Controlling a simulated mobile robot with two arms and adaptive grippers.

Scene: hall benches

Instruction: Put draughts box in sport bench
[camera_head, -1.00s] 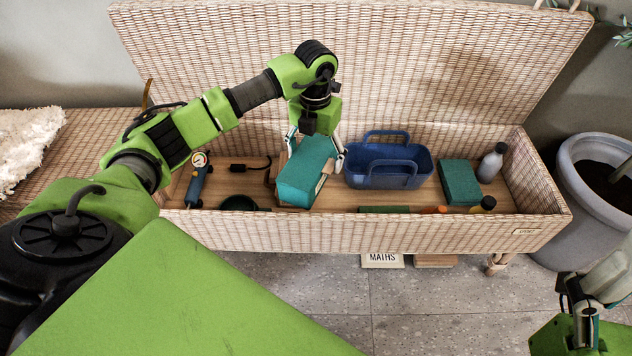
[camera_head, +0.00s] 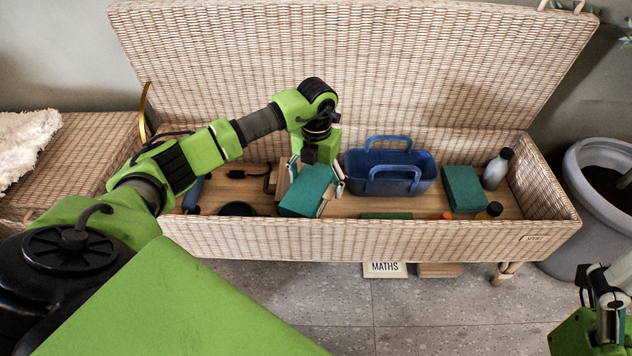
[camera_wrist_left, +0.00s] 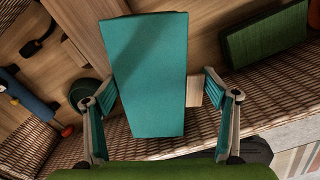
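The draughts box, a teal box (camera_head: 307,190) with a small tan piece on one side, is inside the open wicker sport bench (camera_head: 400,240), left of its middle. It fills the middle of the left wrist view (camera_wrist_left: 148,75). My left gripper (camera_head: 317,175) points down and is shut on it. One finger is against its left side and the other against the tan piece on its right. I cannot tell whether the box touches the bench floor. My right gripper (camera_head: 603,290) is at the lower right edge, partly cut off; its opening is unclear.
A blue basket (camera_head: 390,187) stands right of the box. A second teal box (camera_head: 463,188), a grey bottle (camera_head: 496,170) and a green item (camera_head: 386,216) lie in the bench. The raised lid (camera_head: 350,65) stands behind. A grey planter (camera_head: 590,215) is at right.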

